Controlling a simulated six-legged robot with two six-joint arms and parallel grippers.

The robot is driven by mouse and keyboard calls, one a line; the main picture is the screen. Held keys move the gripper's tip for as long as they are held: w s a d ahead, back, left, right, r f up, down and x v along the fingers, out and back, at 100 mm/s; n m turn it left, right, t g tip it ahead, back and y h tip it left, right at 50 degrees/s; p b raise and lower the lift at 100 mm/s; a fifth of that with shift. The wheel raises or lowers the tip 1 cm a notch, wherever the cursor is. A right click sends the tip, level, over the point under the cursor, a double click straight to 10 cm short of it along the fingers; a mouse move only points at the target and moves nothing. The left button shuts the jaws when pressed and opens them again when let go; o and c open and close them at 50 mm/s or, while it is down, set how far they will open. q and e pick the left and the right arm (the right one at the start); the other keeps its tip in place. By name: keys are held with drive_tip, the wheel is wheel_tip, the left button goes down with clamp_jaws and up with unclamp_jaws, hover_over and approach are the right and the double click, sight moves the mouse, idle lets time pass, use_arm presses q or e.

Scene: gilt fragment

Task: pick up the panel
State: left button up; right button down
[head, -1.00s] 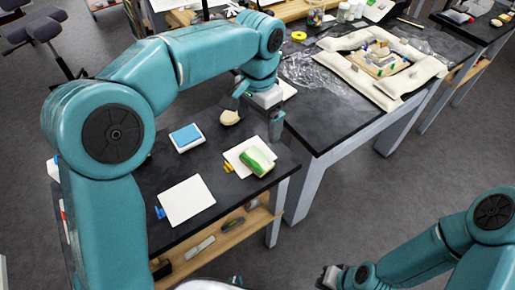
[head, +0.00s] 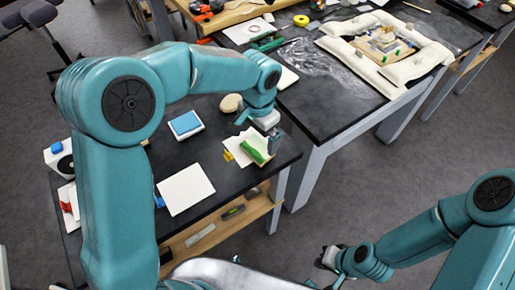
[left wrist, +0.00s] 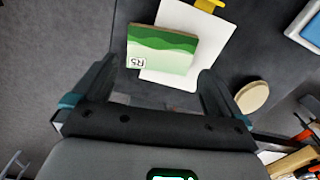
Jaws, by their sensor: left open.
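The panel (head: 252,150) is a small flat block painted in green and cream bands. It lies tilted across a white card (head: 237,147) near the right edge of the dark bench. In the left wrist view the panel (left wrist: 160,48) shows a label reading R5 and overlaps the card (left wrist: 190,22). My left gripper (head: 259,131) is open above the panel, with nothing in it. In the left wrist view its fingers (left wrist: 156,68) stand apart, on either side of the panel's near part. My right gripper (head: 335,262) is low at the right, away from the bench; its jaws are unclear.
A blue-topped white block (head: 185,125), a round beige disc (head: 231,103) and a white sheet (head: 186,188) lie on the same bench. A second dark table (head: 330,115) adjoins behind, with a gilt fragment (head: 384,41) among white cushions (head: 424,62).

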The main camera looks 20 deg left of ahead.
sight(257, 149)
use_arm(q)
drive_tip(key=f, duration=0.4)
drive_tip(key=shift+s+a, duration=0.15)
drive_tip(key=shift+s, duration=0.1)
drive_tip(key=shift+w+f, duration=0.1)
drive_tip(key=shift+f, duration=0.25)
drive_tip(key=shift+r, duration=0.1)
drive_tip(key=shift+s, duration=0.2)
drive_tip(key=shift+c, duration=1.2)
drive_tip(key=shift+w, duration=0.15)
drive_tip(key=c, duration=0.5)
drive_tip(key=shift+c, duration=0.2)
drive_tip(key=shift+r, duration=0.1)
